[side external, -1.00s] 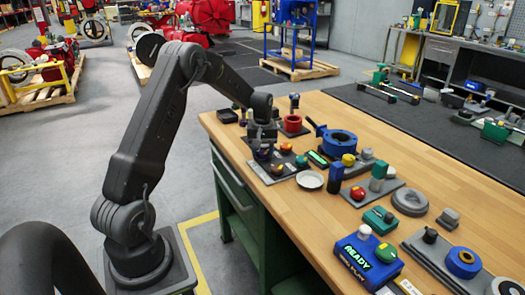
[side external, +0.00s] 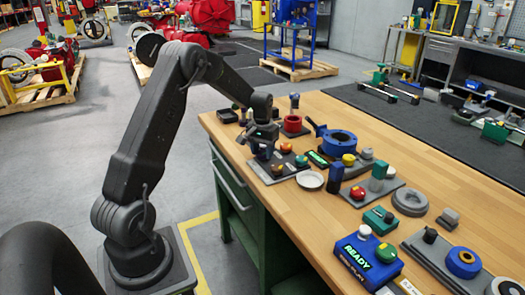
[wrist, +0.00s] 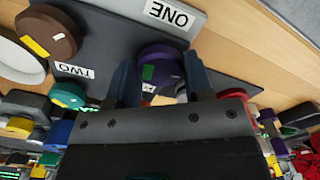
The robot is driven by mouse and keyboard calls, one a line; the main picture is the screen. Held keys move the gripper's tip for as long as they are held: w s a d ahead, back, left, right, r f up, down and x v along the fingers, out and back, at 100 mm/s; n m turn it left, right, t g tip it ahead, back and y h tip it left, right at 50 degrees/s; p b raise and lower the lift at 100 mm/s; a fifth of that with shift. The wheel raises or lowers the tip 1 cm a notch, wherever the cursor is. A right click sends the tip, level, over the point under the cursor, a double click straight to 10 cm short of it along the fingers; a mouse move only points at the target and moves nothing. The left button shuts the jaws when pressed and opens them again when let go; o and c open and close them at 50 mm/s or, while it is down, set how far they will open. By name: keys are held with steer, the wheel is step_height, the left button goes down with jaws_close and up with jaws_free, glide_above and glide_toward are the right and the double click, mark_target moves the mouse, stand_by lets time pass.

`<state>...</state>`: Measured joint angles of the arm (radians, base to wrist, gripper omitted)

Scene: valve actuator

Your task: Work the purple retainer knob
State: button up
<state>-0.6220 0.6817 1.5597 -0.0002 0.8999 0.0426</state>
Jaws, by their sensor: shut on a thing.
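The purple retainer knob (wrist: 160,58) is round, with a green patch on its face. In the wrist view it sits between the two blue fingers of my gripper (wrist: 159,72), on a dark grey plate (wrist: 105,40) near a label reading ONE. My gripper is shut on the knob, one finger on each side. In the side view my gripper (side external: 264,152) is down at the left end of the bench, over the small panel, and it hides most of the knob there. I cannot tell how far the knob is turned.
A brown knob (wrist: 48,32) and a TWO label lie left on the plate in the wrist view. In the side view a red ring fixture (side external: 292,125), a blue valve body (side external: 338,143) and a white dish (side external: 310,180) stand close by. The bench's front right is crowded.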

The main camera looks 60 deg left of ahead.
mark_target(262, 152)
stand_by(0.4)
steer(key=o, duration=0.9)
step_height(262, 152, up, 14)
steer(key=shift+f, duration=0.1)
stand_by(0.3)
